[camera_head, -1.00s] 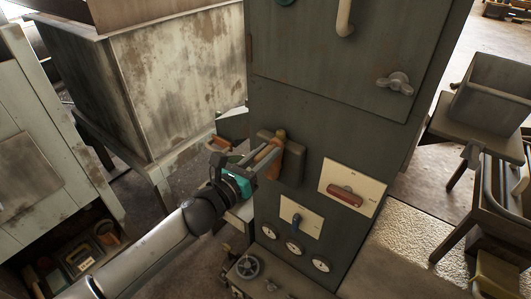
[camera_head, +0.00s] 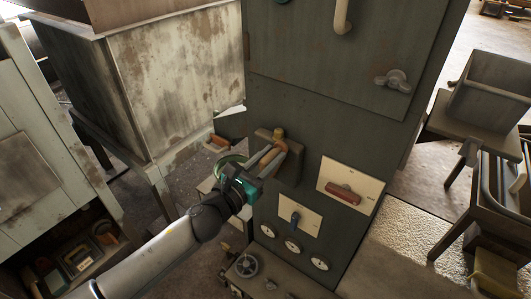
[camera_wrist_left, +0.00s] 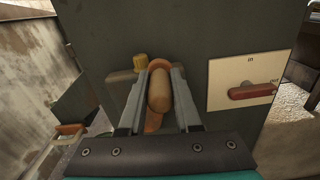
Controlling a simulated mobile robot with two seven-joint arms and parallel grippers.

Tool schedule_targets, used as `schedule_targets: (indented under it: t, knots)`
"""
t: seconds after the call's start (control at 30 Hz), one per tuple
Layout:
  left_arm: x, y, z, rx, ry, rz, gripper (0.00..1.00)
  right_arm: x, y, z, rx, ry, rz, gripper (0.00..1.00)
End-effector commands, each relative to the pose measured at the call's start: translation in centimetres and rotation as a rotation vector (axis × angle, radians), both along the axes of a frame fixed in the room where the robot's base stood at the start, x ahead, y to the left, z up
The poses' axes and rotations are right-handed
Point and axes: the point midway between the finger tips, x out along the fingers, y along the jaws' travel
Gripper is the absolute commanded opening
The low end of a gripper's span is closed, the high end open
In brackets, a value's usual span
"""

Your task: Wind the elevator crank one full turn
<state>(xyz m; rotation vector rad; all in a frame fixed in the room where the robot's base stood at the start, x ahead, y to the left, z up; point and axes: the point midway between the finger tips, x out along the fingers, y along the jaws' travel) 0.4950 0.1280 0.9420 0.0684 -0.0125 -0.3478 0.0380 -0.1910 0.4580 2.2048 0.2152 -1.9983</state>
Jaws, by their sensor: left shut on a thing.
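The elevator crank is mounted on a dark box (camera_head: 292,168) on the front of the tall grey-green cabinet (camera_head: 330,130). Its brass hub (camera_head: 279,134) shows at the top of the box. The crank's wooden handle (camera_wrist_left: 159,92) lies between the two fingers in the left wrist view. My left gripper (camera_head: 268,158) is shut on this handle, just in front of the box and below the hub. The crank arm is mostly hidden by the fingers and handle. My right gripper is not in view.
To the right of the crank is a pale plate with a red lever (camera_head: 343,194). Below are a plate with a blue switch (camera_head: 295,217), several round gauges (camera_head: 292,246) and a handwheel (camera_head: 247,265). A rusty bin (camera_head: 180,85) stands at left.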

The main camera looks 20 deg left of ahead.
Motion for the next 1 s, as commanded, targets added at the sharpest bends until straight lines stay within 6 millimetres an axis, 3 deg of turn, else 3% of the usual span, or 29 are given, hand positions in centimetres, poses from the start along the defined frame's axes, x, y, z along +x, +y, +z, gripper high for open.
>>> schedule_targets:
  t: [0.4,1.0]
  knots:
    - [-1.0,-2.9,-2.0,0.371,-0.133,-0.003,0.00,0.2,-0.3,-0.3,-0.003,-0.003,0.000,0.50]
    - [-1.9,-5.1,-6.4,0.907,-0.327,-0.003,0.00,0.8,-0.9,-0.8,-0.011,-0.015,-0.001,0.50]
